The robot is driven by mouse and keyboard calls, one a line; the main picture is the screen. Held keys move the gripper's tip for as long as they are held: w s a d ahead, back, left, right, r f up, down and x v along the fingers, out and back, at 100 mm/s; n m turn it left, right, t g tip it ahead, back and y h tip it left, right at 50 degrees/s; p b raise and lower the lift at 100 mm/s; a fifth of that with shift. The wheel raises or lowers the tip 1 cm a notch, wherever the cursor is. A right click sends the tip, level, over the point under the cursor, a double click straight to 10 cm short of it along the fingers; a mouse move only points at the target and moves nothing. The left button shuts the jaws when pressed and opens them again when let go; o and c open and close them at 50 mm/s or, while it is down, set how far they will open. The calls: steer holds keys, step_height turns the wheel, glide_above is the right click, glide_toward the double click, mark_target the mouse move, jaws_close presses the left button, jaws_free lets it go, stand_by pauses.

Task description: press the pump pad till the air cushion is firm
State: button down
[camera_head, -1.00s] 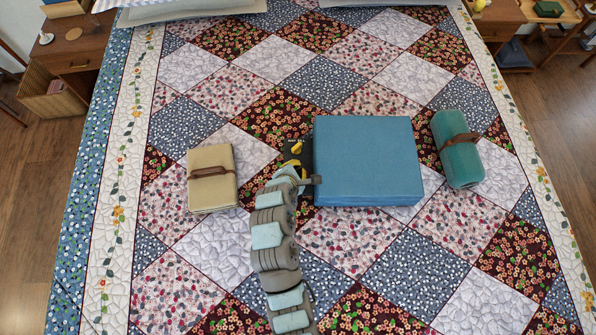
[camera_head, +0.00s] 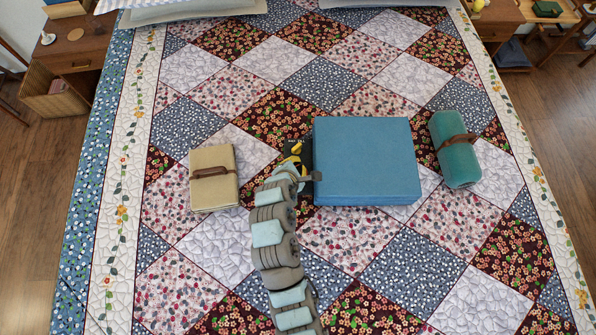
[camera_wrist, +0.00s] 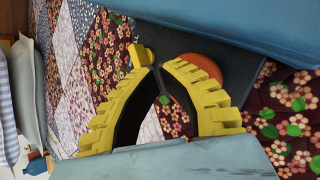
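The blue air cushion (camera_head: 367,160) lies flat-topped and square on the quilt; its edge shows at the top right of the wrist view (camera_wrist: 250,25). A dark panel (camera_head: 305,150) sits against its left side, with a yellow knob (camera_head: 297,147) on it. In the wrist view, a round orange-red pad (camera_wrist: 204,66) on the panel lies partly behind my right finger. The yellow knob (camera_wrist: 140,55) is beyond the fingertips. My gripper (camera_wrist: 158,70) is over the panel, its yellow fingers closed at the tips and empty. Whether it touches the pad cannot be told.
A strapped tan bundle (camera_head: 214,178) lies left of my gripper, and a strapped teal roll (camera_head: 456,150) lies right of the cushion. Pillows (camera_head: 195,10) are at the far end. The quilt (camera_head: 430,265) in front is clear.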

steer(key=shift+r+p, duration=1.75)
steer(key=shift+r, duration=0.8)
steer(key=shift+w, duration=0.1)
